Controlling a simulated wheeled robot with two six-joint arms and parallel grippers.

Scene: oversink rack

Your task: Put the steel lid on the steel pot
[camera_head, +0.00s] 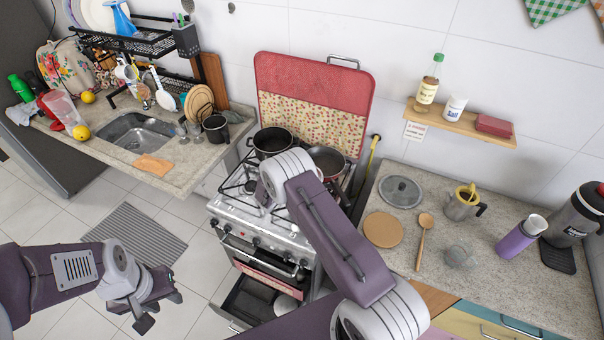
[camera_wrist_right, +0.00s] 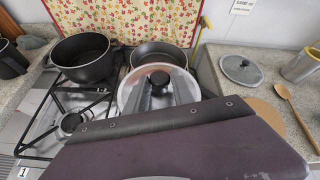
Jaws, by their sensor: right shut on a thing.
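The steel lid (camera_wrist_right: 130,92) shows in the right wrist view as a round silver disc with a black knob (camera_wrist_right: 159,79). My right gripper (camera_wrist_right: 160,90) is shut on the knob, with a finger on either side of it. The lid is over the stove, in front of the frying pan. I cannot make out the steel pot; whatever is under the lid is hidden by the lid and my wrist. In the head view my right arm covers the lid and its gripper. My left gripper (camera_head: 160,309) is open and empty, low on the left above the floor.
A black pot (camera_head: 272,141) and a dark frying pan (camera_head: 328,160) stand on the back of the stove (camera_head: 262,230). Another lid (camera_head: 400,191), a round board (camera_head: 383,229) and a wooden spoon (camera_head: 423,238) lie on the right counter. A drawer (camera_head: 251,299) below the oven is open.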

